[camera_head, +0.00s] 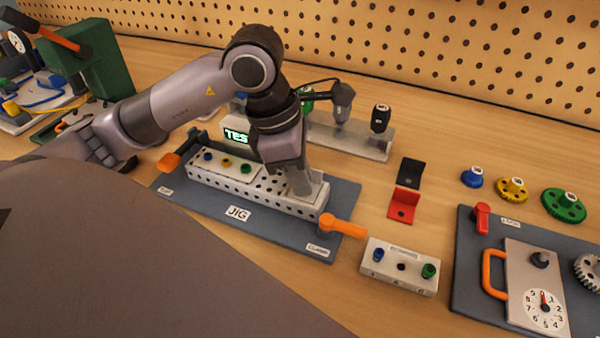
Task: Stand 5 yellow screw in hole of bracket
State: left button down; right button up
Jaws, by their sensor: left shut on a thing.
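My left gripper (296,168) points down over the right end of the perforated beam in the jig. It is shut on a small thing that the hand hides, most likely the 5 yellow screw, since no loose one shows. A pale grey bracket (306,192) stands at the beam's right end, right by the fingers; its hole cannot be made out. The white screw holder (398,281) carries a blue screw (378,255) at left and a green screw (429,271) at right; its middle hole is empty. My right gripper is not in view.
The dark jig plate (238,213) has orange clamp handles (343,227) at its ends. The white beam (222,173) holds blue, yellow and green screws at left. Black and red brackets (402,206), gears (563,205) and a dial panel (543,308) lie right. A tool stand (350,142) stands behind.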

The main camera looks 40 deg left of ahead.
pick_arm(q)
jog(key=shift+f+b, duration=0.35)
jog(key=shift+b, duration=0.15)
dwell(0.4)
jog(key=c, duration=1.3)
grip_release()
jog(key=shift+o, duration=0.2)
jog(key=shift+r, duration=0.15)
jog(key=shift+p+v, duration=1.05)
jog(key=shift+v, duration=0.25)
jog(key=shift+w+d+r+p, duration=0.1)
jog(key=shift+d+r+p, duration=0.05)
jog(key=shift+r+p, duration=0.45)
jog(key=shift+w+d+r+p, duration=0.1)
jog(key=shift+r+p, duration=0.25)
jog(key=shift+r, duration=0.45)
